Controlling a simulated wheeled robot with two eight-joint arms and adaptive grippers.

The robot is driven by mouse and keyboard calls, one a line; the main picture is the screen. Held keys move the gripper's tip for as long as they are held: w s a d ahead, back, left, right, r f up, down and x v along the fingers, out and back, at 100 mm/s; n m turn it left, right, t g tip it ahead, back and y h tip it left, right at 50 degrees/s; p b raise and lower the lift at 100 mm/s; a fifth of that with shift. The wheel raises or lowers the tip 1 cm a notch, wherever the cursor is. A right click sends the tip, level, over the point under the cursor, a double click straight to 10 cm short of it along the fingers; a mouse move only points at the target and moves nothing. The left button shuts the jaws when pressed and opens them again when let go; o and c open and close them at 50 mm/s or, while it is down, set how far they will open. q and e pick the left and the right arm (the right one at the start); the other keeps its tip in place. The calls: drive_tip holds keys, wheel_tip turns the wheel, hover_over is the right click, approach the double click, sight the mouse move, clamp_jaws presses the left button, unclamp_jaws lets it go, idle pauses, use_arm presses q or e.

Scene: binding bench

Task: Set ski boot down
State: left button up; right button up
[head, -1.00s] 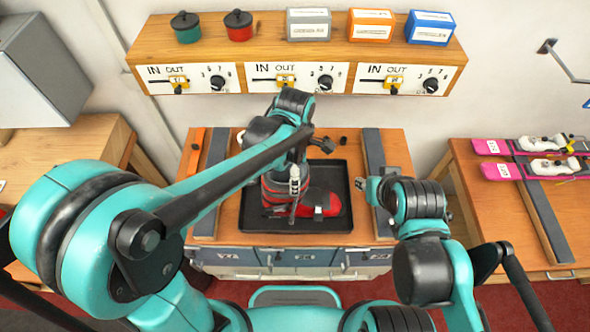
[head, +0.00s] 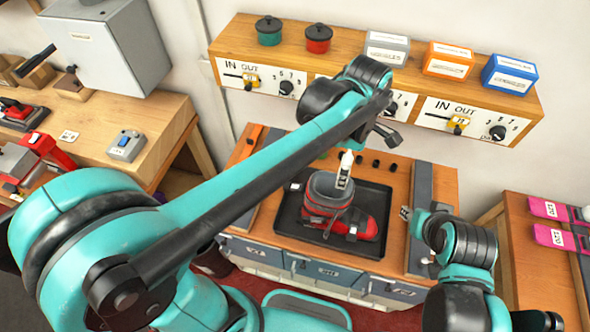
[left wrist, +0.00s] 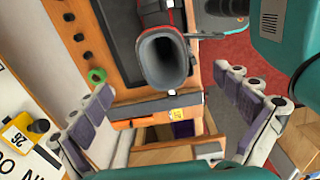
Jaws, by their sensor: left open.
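The red and dark grey ski boot (head: 322,207) stands upright in the black tray (head: 288,229) on the central bench, its toe pointing right. In the left wrist view the boot's open cuff (left wrist: 165,58) shows at the top middle. My left gripper (head: 344,172) is above the boot's cuff, partly hidden by my forearm in the head view. In the left wrist view its two fingers (left wrist: 165,92) are wide apart with nothing between them. My right gripper (head: 407,213) is at the tray's right side, too small to tell its opening.
Dark rails (head: 421,200) flank the tray. A wooden shelf (head: 225,48) with dials, pots and boxes stands behind. The left bench (head: 160,130) holds a grey switch box (head: 125,146) and red tools. Pink skis (head: 550,210) lie on the right bench.

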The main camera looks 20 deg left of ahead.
use_arm(q)
drive_tip(key=s+a+f+m+t, duration=0.1)
drive_tip(key=s+a+m+t, duration=0.2)
drive_tip(key=a+m, duration=0.5)
drive_tip(key=s+a+f+m+t, duration=0.1)
drive_tip(key=s+a+m+t, duration=0.3)
drive_tip(key=a+m, duration=0.5)
drive_tip(key=shift+s+a+f+m, duration=0.2)
drive_tip(key=shift+s+f+m, duration=0.15)
drive_tip(key=shift+s+m, duration=0.05)
drive_tip(key=shift+f, duration=0.1)
